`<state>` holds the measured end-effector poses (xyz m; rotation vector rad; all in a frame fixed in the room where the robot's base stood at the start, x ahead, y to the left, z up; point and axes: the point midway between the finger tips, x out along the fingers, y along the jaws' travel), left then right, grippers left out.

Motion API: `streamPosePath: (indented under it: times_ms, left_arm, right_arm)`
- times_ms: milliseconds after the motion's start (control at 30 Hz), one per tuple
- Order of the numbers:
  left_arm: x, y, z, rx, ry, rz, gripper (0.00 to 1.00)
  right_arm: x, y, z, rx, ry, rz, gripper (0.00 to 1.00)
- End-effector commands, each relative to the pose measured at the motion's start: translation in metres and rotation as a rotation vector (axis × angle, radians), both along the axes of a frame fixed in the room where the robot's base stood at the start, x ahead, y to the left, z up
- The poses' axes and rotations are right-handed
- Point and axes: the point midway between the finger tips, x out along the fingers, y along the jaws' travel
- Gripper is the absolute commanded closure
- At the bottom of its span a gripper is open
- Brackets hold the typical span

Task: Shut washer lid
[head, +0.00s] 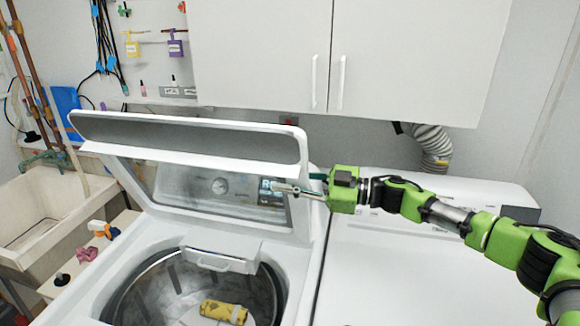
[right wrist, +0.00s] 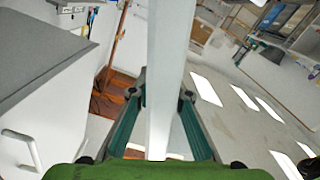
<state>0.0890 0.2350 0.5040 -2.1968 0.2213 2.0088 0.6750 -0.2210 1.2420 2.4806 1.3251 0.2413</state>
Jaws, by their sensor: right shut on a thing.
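The washer (head: 302,262) is a white top-loader with its drum open to view. Its lid (head: 190,137) stands raised and tilted back, with a grey inner strip and a clear window below it. My right gripper (head: 280,187) is at the lid's right edge in the head view, its fingers closed on that edge. In the right wrist view the white lid edge (right wrist: 168,60) runs between the two fingers of the gripper (right wrist: 160,95). My left gripper is in neither view.
A yellow item (head: 223,311) lies in the drum. A second white appliance (head: 400,275) stands to the right under my arm. White cabinets (head: 345,55) hang above the back wall. A utility sink (head: 45,215) and small bottles are at the left.

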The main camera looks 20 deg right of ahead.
Motion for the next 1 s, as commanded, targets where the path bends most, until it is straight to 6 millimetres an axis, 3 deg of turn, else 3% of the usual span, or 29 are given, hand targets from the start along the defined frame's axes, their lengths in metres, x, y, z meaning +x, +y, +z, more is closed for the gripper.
streamPosePath:
  times_ms: [200,400,700,1000]
  left_arm:
    - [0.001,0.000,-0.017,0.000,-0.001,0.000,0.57]
    - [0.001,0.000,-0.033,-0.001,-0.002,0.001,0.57]
    - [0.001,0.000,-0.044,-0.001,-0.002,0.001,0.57]
    - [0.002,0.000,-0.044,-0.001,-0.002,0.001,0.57]
  right_arm:
    - [-0.038,0.025,-0.027,-0.082,-0.124,0.005,1.00]
    - [-0.062,0.042,-0.046,-0.146,-0.222,0.004,1.00]
    - [-0.078,0.052,-0.059,-0.194,-0.293,0.002,1.00]
    - [-0.080,0.054,-0.059,-0.200,-0.304,0.002,1.00]
